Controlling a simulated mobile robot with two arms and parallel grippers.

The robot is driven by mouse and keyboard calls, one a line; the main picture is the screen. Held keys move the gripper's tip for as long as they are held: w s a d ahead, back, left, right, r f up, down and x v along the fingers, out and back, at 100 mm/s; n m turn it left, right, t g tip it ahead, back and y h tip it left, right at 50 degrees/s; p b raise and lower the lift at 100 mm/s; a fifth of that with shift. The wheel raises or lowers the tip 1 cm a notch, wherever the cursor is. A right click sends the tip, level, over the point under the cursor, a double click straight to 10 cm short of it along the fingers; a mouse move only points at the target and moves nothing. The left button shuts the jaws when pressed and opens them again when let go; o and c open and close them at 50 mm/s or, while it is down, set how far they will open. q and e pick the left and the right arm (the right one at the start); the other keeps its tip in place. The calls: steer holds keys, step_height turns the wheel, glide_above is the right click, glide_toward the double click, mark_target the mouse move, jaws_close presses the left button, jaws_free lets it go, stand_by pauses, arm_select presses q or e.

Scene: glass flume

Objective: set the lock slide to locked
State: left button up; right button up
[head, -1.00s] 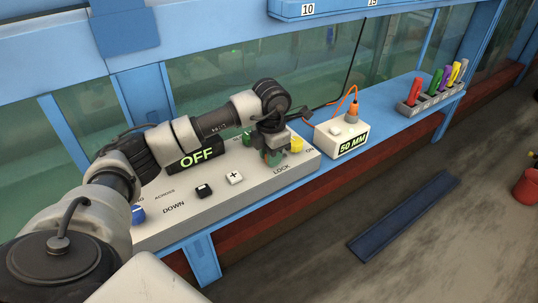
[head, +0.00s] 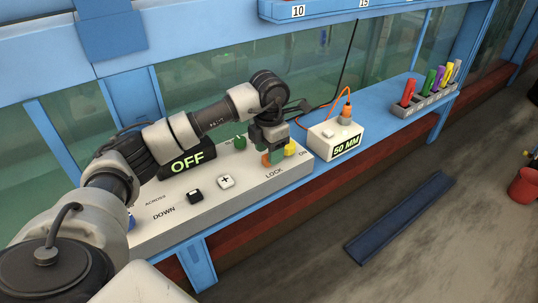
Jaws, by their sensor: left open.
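The control panel (head: 232,200) is a pale sloped box on the blue ledge, with a LOCK label (head: 274,173) near its front right. My left gripper (head: 270,156) is over the panel just behind that label, pointing down and open. An orange piece (head: 265,160) shows at its fingertips, with green beside it; I take the orange piece to be the lock slide. The gripper covers most of the slide, so I cannot tell its position or whether the fingers touch it. My right gripper is out of view.
A yellow knob (head: 290,148) by ON is close right of the gripper. A white 50 MM box (head: 335,139) stands to the right.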

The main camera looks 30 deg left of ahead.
arm_select(q)
step_height(320, 180, up, 9)
steer(key=shift+b, duration=0.4)
steer(key=shift+d, duration=0.1)
